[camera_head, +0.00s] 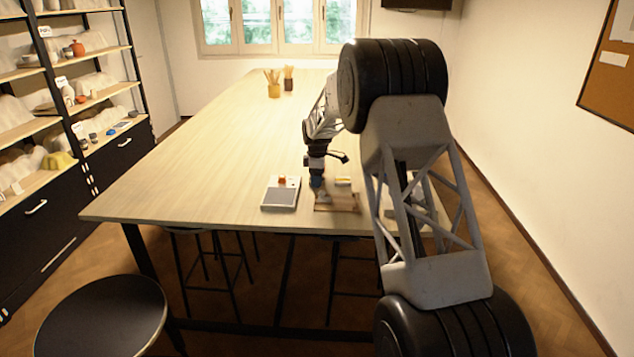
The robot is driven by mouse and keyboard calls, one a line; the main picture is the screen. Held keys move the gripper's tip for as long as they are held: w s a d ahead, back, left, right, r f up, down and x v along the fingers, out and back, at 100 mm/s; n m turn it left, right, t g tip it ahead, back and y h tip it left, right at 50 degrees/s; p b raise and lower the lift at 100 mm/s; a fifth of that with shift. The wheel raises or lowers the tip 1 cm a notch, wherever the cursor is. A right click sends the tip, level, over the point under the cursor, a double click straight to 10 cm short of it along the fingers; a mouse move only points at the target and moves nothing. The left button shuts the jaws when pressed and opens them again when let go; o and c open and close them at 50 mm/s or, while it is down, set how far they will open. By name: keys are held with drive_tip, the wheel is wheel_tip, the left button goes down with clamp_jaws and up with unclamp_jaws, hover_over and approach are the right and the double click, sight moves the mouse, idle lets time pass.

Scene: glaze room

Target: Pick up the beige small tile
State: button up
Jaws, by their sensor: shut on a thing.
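My gripper (319,190) points down at the near edge of the long table, over the left part of a small wooden tray (338,209). It is shut on a small pale thing at its fingertips, too small and blurred here to name for sure as the beige small tile. A beige block (343,182) shows just right of the gripper, at the far side of the tray. I cannot tell whether the held thing touches the tray.
A pale device with a grey plate (280,197) lies left of the tray, with a small orange thing (282,180) at its back. Two pots of sticks (273,90) stand far back. The table's left and middle (200,170) are clear. A stool (102,310) stands in front.

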drive_tip(key=shift+r, duration=0.1)
wheel_tip(320, 180, up, 10)
idle(0.8)
drive_tip(key=shift+s, duration=0.1)
idle(0.5)
